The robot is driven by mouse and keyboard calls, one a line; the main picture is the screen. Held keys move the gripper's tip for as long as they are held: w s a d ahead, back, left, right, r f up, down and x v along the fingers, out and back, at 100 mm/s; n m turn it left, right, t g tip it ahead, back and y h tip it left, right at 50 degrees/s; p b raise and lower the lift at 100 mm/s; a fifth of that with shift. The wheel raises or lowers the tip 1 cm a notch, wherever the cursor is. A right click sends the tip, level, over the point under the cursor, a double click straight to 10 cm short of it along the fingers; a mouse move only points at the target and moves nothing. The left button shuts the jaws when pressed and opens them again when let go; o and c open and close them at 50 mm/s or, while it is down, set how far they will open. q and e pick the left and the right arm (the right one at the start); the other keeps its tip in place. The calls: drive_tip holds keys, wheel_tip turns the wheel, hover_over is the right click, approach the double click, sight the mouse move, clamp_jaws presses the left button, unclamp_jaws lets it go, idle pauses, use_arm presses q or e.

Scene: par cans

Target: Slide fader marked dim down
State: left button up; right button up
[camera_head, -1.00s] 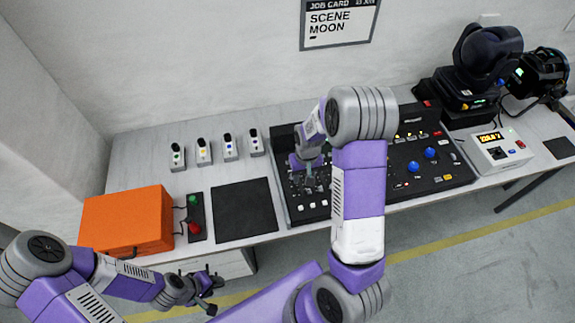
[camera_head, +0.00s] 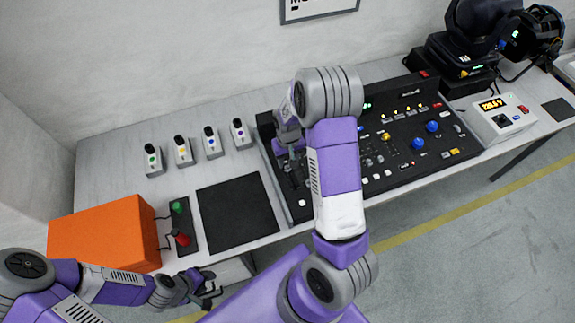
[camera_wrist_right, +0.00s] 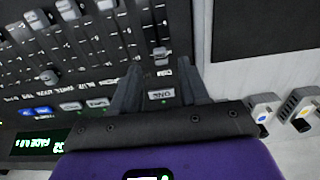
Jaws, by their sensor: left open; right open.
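The black lighting console (camera_head: 400,150) lies on the table, with a row of faders (camera_wrist_right: 105,5) in the right wrist view. The dim label is not readable, so I cannot tell for sure which fader it marks. My right gripper (camera_wrist_right: 160,82) is open over the console's left part. In the head view my right gripper (camera_head: 291,158) is partly hidden by my arm. My left gripper (camera_head: 212,290) is open, in front of the table.
An orange case (camera_head: 105,232), a box with green and red buttons (camera_head: 183,225) and a black mat (camera_head: 238,215) lie left of the console. Several small switch units (camera_head: 182,150) stand behind the mat. A white meter box (camera_head: 502,118) and stage lights (camera_head: 485,40) are at right.

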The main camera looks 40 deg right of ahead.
sight(288, 169)
drive_tip(key=shift+w+f, duration=0.15)
drive_tip(key=shift+f, duration=1.85)
clamp_jaws()
